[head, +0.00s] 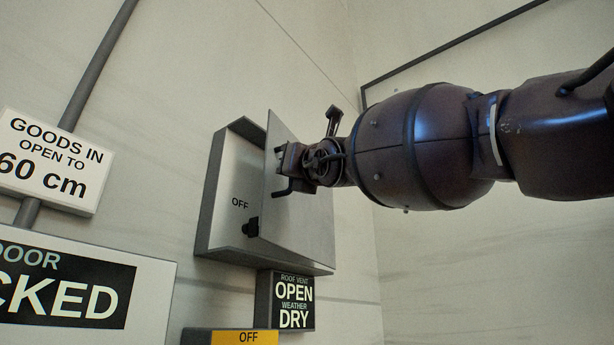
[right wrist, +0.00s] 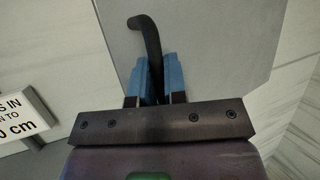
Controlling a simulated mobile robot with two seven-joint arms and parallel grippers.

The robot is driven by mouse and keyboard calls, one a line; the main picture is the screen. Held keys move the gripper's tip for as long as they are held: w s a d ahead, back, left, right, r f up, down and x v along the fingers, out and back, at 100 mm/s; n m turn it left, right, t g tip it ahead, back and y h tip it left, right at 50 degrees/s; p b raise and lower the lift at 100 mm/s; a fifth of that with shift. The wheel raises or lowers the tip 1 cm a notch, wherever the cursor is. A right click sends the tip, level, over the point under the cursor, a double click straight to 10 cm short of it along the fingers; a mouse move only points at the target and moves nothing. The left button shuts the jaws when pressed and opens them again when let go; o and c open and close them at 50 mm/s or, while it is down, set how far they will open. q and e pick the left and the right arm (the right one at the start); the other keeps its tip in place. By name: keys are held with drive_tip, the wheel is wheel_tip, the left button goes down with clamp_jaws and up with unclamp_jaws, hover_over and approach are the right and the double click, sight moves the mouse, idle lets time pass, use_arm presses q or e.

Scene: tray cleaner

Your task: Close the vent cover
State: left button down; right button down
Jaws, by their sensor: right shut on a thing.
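The vent cover (head: 310,220) is a light grey panel on a shallow grey box (head: 207,215) fixed to the wall. It stands part-way open, with its left edge away from the box and the inside showing on the left. My right gripper (head: 289,166) is at the dark handle (head: 281,191) near the cover's left edge. In the right wrist view the blue fingers of the gripper (right wrist: 155,75) are shut on the curved dark handle (right wrist: 146,32), in front of the grey cover (right wrist: 215,40). My left gripper is not in view.
Inside the box are the word OFF and a black knob (head: 251,228) near the cover's edge. A sign (head: 293,303) below reads ROOF VENT OPEN, WEATHER DRY. A yellow OFF label (head: 245,338) and a GOODS IN sign (head: 50,160) are nearby. A wall corner lies to the right.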

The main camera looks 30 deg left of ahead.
drive_tip(key=shift+a+f+b, duration=0.2)
drive_tip(key=shift+a+b, duration=0.15)
drive_tip(key=shift+a, duration=0.15)
drive_tip(key=shift+s+a+r+m+t+h+b, duration=0.15)
drive_tip(key=shift+a+m+t+h+b, duration=0.15)
drive_tip(key=shift+a+t+h+b, duration=0.15)
drive_tip(key=c, duration=1.2)
unclamp_jaws()
